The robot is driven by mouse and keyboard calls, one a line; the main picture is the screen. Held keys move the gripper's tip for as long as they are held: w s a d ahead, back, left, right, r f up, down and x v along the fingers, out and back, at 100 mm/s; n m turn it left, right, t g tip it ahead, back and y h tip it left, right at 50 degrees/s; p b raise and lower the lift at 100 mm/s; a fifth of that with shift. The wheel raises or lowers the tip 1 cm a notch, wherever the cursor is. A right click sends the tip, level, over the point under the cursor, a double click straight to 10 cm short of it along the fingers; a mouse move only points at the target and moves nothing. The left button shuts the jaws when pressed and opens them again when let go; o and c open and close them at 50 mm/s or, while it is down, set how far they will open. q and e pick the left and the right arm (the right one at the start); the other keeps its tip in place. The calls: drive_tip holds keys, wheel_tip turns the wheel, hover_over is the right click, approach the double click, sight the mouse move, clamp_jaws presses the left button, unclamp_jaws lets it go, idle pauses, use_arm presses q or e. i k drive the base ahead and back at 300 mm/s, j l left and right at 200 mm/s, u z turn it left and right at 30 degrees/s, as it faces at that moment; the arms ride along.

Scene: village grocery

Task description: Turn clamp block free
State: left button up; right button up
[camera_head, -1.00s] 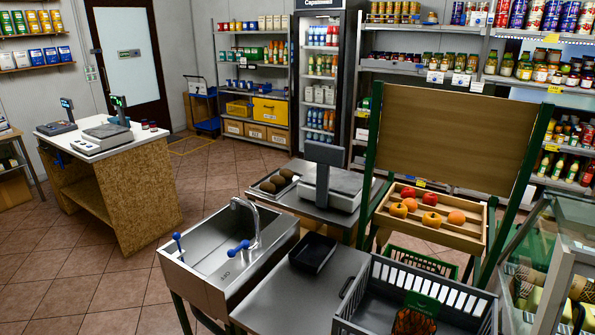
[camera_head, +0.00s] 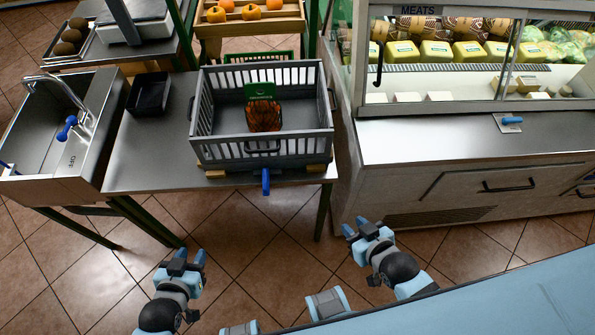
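A blue clamp handle (camera_head: 266,182) hangs at the front edge of the steel table (camera_head: 150,172), below the middle of a grey slatted crate (camera_head: 205,140). Small wooden blocks show under the crate's front corners, one at left (camera_head: 215,174) and one at right (camera_head: 314,168). I cannot tell which block the clamp holds. My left gripper (camera_head: 190,256) is low in front of the table, left of the handle. My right gripper (camera_head: 355,227) is right of the handle, near the counter. Both look open and empty, apart from the table.
The crate holds an orange netted pack (camera_head: 264,116) with a green label. A black tray (camera_head: 149,94) and a sink (camera_head: 45,125) with a blue lever stand to the left. A meats display counter (camera_head: 470,140) stands right. Tiled floor in front of the table is clear.

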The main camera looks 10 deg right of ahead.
sight(265, 170)
drive_tip(key=k+l, duration=0.1)
drive_tip(key=l, duration=1)
drive_tip(key=k+l+z, duration=0.1)
drive_tip(key=l, duration=0.45)
drive_tip(key=k, duration=0.05)
